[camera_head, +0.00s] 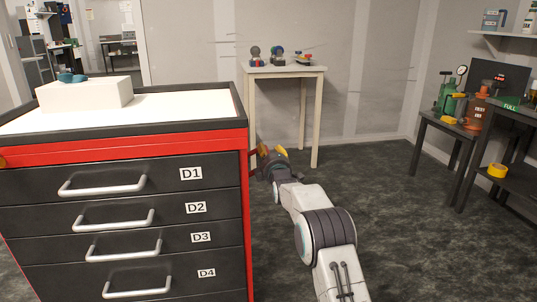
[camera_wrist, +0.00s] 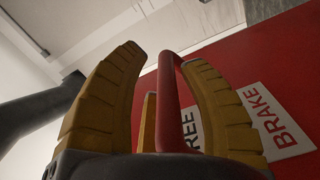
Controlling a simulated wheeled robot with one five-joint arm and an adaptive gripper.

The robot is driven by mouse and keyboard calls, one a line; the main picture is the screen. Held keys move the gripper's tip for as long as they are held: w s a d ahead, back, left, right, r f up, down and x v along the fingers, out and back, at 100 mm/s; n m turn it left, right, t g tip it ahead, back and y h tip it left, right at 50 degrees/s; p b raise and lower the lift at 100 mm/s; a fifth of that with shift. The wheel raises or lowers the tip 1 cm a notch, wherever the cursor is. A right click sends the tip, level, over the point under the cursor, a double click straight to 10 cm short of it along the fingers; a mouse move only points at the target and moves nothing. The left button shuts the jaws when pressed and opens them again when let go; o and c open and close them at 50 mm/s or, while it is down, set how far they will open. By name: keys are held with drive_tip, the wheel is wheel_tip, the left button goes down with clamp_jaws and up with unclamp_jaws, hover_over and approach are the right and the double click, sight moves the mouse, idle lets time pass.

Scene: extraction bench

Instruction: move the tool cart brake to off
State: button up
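The tool cart (camera_head: 246,200) is red and black and stands at the left in the head view, with drawers D1 to D4. My gripper (camera_head: 264,152) is beside its right side. In the wrist view, the red brake lever (camera_wrist: 169,100) stands between the yellow fingers of my gripper (camera_wrist: 163,60). The fingers are apart, with a gap between the lever and the left finger; the lever is close to the right finger. A white label (camera_wrist: 262,118) on the red panel reads BRAKE, with FREE partly hidden behind the right finger. The lever's base is hidden.
A white block (camera_head: 85,94) with a small blue object lies on the cart top. A small table (camera_head: 284,72) with several items stands behind my gripper. Dark benches (camera_head: 446,126) stand at the right. The floor between is clear.

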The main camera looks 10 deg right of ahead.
drive_tip(key=shift+s+a+f, duration=0.1)
drive_tip(key=shift+s+f, duration=0.05)
drive_tip(key=shift+f, duration=0.05)
drive_tip(key=s, duration=1.1)
drive_tip(key=shift+s, duration=0.35)
idle(0.4)
drive_tip(key=shift+r, duration=0.1)
drive_tip(key=s+r+m+g+p, duration=0.7)
drive_tip(key=s+r+p, duration=1.1)
drive_tip(key=r+p, duration=0.1)
drive_tip(key=s+r+m+g+p, duration=0.2)
drive_tip(key=s+p, duration=0.4)
drive_tip(key=s, duration=0.4)
drive_tip(key=s+r+m+g+p, duration=0.3)
drive_tip(key=s+r+p, duration=0.2)
drive_tip(key=s, duration=0.5)
drive_tip(key=s+r+m+g+p, duration=0.2)
drive_tip(key=s+p, duration=0.5)
drive_tip(key=s, duration=0.4)
wheel_tip(320, 180, up, 2)
drive_tip(key=shift+r+m+g+p, duration=0.15)
drive_tip(key=shift+m+g+p, duration=0.25)
drive_tip(key=shift+m, duration=0.3)
